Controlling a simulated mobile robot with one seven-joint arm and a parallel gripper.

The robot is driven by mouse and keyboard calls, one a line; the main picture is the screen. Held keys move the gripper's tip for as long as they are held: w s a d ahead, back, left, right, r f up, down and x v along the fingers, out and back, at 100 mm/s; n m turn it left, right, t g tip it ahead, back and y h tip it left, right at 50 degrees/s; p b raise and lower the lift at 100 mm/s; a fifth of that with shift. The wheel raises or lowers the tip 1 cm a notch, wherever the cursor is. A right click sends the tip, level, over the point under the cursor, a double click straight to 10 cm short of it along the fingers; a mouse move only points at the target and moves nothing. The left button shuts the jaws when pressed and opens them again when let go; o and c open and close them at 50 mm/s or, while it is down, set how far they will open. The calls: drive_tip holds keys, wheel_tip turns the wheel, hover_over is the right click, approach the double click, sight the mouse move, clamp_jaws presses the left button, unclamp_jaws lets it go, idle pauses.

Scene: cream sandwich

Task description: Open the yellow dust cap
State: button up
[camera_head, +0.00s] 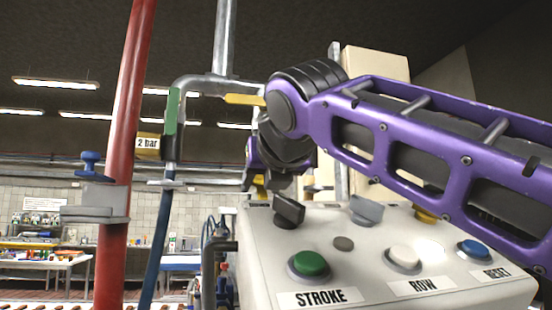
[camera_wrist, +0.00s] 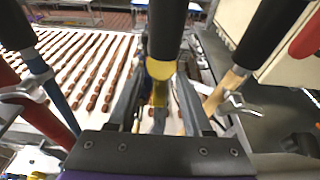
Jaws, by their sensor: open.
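In the wrist view a yellow cap-like piece (camera_wrist: 160,70) sits at the lower end of a dark upright cylinder (camera_wrist: 167,28). A narrower yellow part runs down from it toward my gripper. My gripper (camera_wrist: 159,78) is open, with one finger on each side of the yellow piece. I cannot tell whether either finger touches it. In the head view a small yellow part (camera_head: 259,184) shows beside the dark end of my purple arm, which hides most of my gripper; I cannot tell if it is the same piece.
A control box (camera_head: 380,285) with STROKE, ROW and RESET buttons stands below my arm. A red pipe (camera_head: 125,150) with a blue-knobbed clamp stands left. A grey pipe with a green sleeve (camera_head: 171,125) and "2 bar" tag (camera_head: 148,143) is nearer.

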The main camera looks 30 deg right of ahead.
drive_tip(key=p+v, duration=0.1)
drive_tip(key=v, duration=1.5)
drive_tip(key=shift+s, duration=0.2)
drive_tip(key=shift+w+r+g+p, duration=0.3)
drive_tip(key=shift+r+p, duration=0.15)
drive_tip(key=shift+r, duration=0.15)
drive_tip(key=shift+w+r+g+p, duration=0.15)
drive_tip(key=shift+r+g+p, duration=0.15)
drive_tip(key=shift+r+p, duration=0.25)
drive_tip(key=shift+w+r+y, duration=0.15)
drive_tip(key=shift+w+y, duration=0.15)
drive_tip(key=x, duration=1.7)
drive_tip(key=shift+s+d+f, duration=0.15)
drive_tip(key=shift+d+f, duration=0.1)
drive_tip(key=shift+d, duration=0.05)
clamp_jaws()
